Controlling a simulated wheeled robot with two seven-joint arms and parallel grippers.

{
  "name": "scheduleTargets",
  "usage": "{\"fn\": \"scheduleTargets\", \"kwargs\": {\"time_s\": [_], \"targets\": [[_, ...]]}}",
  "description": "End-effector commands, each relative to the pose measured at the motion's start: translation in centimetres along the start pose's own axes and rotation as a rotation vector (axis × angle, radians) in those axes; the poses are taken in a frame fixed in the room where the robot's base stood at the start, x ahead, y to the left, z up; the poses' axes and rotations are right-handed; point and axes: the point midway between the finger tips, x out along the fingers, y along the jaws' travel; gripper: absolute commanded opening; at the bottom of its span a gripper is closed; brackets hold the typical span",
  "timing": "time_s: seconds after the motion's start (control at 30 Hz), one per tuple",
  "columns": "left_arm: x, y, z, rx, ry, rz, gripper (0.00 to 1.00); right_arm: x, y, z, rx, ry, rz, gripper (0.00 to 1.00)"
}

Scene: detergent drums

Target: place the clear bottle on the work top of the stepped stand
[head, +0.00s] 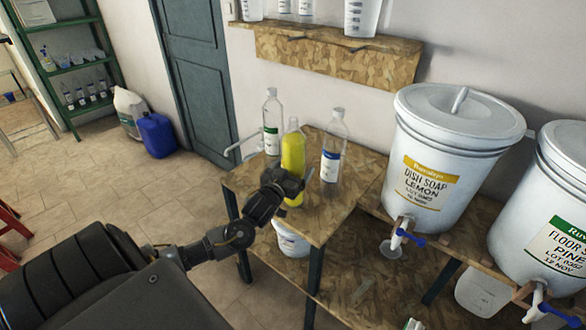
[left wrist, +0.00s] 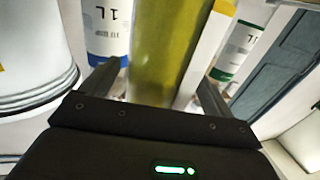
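The stepped stand has a chipboard top (head: 325,215), on which three bottles stand upright. A clear bottle with a green label (head: 272,118) is at the back left. A clear bottle with a blue label (head: 332,148) is at the right. A yellow-filled bottle (head: 293,150) is in front, between them. My left gripper (head: 290,185) is at the yellow bottle's lower part. In the left wrist view its two fingers (left wrist: 155,90) are apart, with the yellow bottle (left wrist: 160,45) between them and a gap at the left finger. Both labelled bottles show behind. My right gripper is out of view.
Two white drums with taps, dish soap (head: 440,150) and floor soap (head: 545,215), stand to the right. A lower chipboard level (head: 365,275) lies below, and a white bucket (head: 291,240) is under the top. The top's front part is clear.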

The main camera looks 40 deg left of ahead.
Motion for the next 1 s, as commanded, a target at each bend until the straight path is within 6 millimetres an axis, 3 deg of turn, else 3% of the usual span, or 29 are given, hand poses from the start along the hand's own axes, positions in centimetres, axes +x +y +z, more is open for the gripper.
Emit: {"fn": "scheduleTargets", "kwargs": {"time_s": [0.37,0.8,1.0], "targets": [[-0.6,0.1,0.0,0.000,-0.002,0.002,0.88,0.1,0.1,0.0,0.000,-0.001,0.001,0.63],[-9.2,0.0,0.0,-0.003,-0.002,0.001,0.88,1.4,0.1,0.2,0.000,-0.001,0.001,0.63],[-11.5,0.0,-0.1,-0.002,-0.001,0.000,0.88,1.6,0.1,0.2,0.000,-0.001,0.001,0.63]]}}
